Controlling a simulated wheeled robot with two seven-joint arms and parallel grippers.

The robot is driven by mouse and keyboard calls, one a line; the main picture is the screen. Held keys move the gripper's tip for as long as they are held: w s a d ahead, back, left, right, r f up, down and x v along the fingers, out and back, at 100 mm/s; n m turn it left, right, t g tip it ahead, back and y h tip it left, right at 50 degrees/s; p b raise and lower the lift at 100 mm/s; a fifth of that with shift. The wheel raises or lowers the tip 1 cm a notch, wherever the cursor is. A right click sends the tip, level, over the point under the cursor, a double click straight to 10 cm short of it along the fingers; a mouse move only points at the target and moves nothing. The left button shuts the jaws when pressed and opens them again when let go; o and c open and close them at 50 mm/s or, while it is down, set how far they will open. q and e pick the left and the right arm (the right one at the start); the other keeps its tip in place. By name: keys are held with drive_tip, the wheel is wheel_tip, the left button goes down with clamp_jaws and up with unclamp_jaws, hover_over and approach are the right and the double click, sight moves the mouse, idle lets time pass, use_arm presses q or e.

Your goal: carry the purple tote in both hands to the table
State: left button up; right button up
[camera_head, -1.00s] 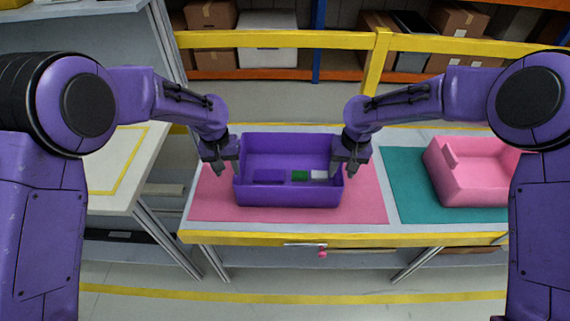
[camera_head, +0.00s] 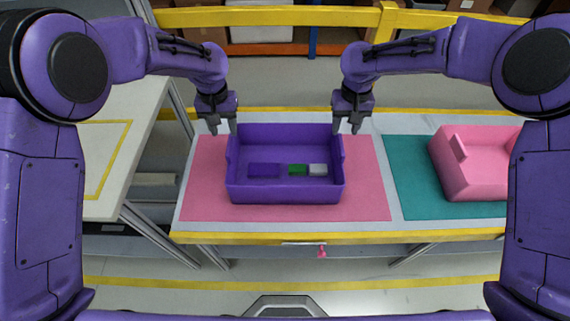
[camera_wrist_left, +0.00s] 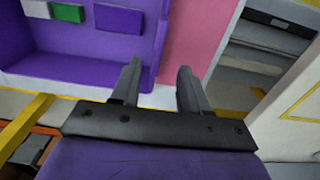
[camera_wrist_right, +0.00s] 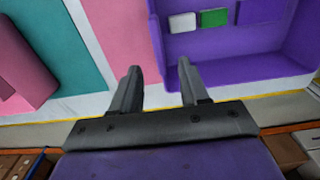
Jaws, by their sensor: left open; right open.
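The purple tote (camera_head: 285,192) sits upright on a pink mat (camera_head: 365,200) on the table (camera_head: 290,235). Inside it lie a purple block (camera_head: 264,170), a green block (camera_head: 297,169) and a white block (camera_head: 318,169). My left gripper (camera_head: 223,131) is open and empty above the tote's far left corner. My right gripper (camera_head: 346,130) is open and empty above its far right corner. In the left wrist view the tote (camera_wrist_left: 90,55) is to the left of the open fingers. In the right wrist view the tote (camera_wrist_right: 250,70) is mostly to the right of the open fingers.
A pink tote (camera_head: 470,175) stands on a teal mat (camera_head: 410,180) at the right. A pale table (camera_head: 100,170) with a yellow outline stands at the left. A yellow rail (camera_head: 300,16) and shelves with boxes are behind.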

sight(229, 143)
use_arm(q)
wheel_tip(229, 143, down, 8)
drive_tip(key=shift+d+f, duration=0.15)
drive_tip(key=shift+f, duration=0.05)
use_arm(e)
wheel_tip(229, 143, down, 8)
drive_tip(key=shift+d+f, duration=0.15)
drive_tip(key=shift+f, duration=0.1)
use_arm(q)
clamp_jaws()
use_arm(e)
clamp_jaws()
